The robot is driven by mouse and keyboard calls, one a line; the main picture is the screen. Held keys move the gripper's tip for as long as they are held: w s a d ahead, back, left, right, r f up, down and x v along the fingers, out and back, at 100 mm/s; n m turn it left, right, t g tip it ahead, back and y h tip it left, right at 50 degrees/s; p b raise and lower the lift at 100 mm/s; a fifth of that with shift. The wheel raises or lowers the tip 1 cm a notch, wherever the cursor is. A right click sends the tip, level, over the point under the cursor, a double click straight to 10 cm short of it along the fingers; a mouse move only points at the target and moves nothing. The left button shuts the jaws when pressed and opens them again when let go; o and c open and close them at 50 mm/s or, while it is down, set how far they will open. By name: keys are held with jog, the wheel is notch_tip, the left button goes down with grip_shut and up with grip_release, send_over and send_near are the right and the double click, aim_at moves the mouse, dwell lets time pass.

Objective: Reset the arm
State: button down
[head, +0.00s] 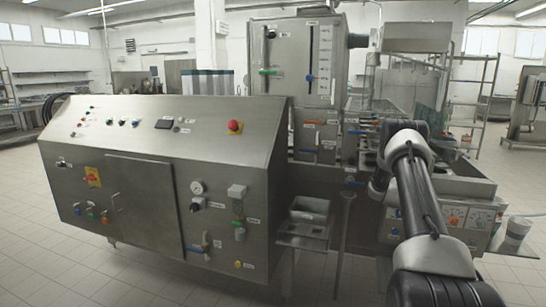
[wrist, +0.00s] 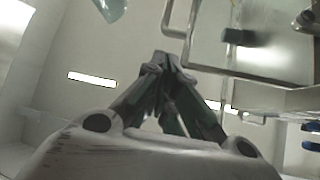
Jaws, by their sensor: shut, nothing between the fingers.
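My gripper (wrist: 163,58) is in the middle of the wrist view, with its dark fingers meeting at the tips. It is shut with nothing between the fingers, and it points up toward the pale ceiling. In the head view my dark and grey arm rises from the lower right corner and bends in front of the right end of the machine. I cannot make out the gripper's fingers clearly there.
A steel cabinet (head: 160,190) with a red stop button (head: 235,127) fills the left. A tall hopper unit (head: 297,62) stands behind it. A small steel tray (head: 309,214) juts out in front. Metal pipes (wrist: 180,30) and a steel edge (wrist: 262,98) show near my gripper in the wrist view. Tiled floor is free in front.

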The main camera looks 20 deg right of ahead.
jog(key=w+a+r+n+t+y, duration=0.1)
jog(key=w+a+r+n+y, duration=0.1)
jog(key=w+a+r+y, duration=0.3)
jog(key=w+a+r+n+t+y, duration=0.1)
jog(key=w+a+r+n+y, duration=0.1)
jog(key=a+r+n+y, duration=0.3)
jog(key=s+a+r+n+g+y, duration=0.1)
jog(key=s+a+r+g+y, duration=0.15)
jog(key=a, duration=0.55)
jog(key=s+a+r+n+g+y, duration=0.1)
jog(key=s+a+r+y, duration=0.25)
jog(key=a, duration=0.55)
jog(key=s+a+f+n+g+y, duration=0.25)
jog(key=s+a, duration=0.45)
jog(key=s, duration=0.4)
jog(key=s+a+f+n+g+y, duration=0.1)
jog(key=s+a+f+g+y, duration=0.15)
jog(key=s+a, duration=0.6)
jog(key=s+a+f+n+g, duration=0.1)
jog(key=s+f+g, duration=0.2)
jog(key=s, duration=0.8)
jog(key=s+a+f+n+g, duration=0.1)
jog(key=s+f, duration=0.4)
jog(key=s, duration=0.7)
jog(key=shift+s+a+n+g+y, duration=0.3)
jog(key=shift+a+g, duration=0.2)
jog(key=shift+g, duration=0.45)
jog(key=shift+f, duration=0.1)
